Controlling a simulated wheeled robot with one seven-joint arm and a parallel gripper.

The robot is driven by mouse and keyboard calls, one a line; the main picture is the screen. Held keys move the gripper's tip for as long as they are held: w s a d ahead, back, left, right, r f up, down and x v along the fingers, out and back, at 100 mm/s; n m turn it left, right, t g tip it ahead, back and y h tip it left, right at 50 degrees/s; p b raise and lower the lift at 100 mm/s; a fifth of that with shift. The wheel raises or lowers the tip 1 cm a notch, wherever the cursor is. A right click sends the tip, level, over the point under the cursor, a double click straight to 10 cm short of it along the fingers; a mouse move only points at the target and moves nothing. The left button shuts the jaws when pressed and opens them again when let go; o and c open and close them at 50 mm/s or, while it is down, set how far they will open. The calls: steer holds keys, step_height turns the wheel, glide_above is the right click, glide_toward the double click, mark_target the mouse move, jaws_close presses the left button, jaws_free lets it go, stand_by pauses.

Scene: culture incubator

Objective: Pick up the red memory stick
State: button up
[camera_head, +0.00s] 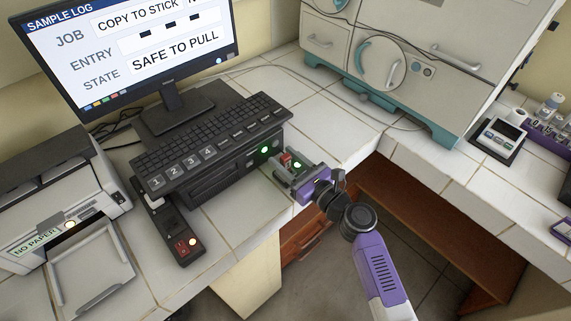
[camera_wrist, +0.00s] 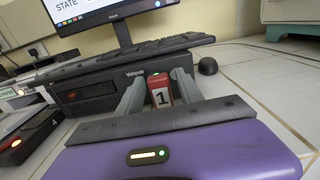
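The red memory stick (camera_wrist: 161,88) bears a white label with a black 1, and a small light shows at its top in the wrist view. It stands at the front of the black computer box (camera_wrist: 92,93). In the head view the stick (camera_head: 287,159) is small and partly hidden by my gripper. My gripper (camera_head: 289,169) is at the right end of the box, its two grey fingers on either side of the stick. The fingers look apart, with a narrow gap at the stick's left in the wrist view (camera_wrist: 157,92); contact on the right is unclear.
A keyboard (camera_head: 210,143) lies on top of the box, below a monitor (camera_head: 140,45) reading SAFE TO PULL. A large incubator (camera_head: 400,60) stands at the back right.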

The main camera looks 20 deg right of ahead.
jaws_close()
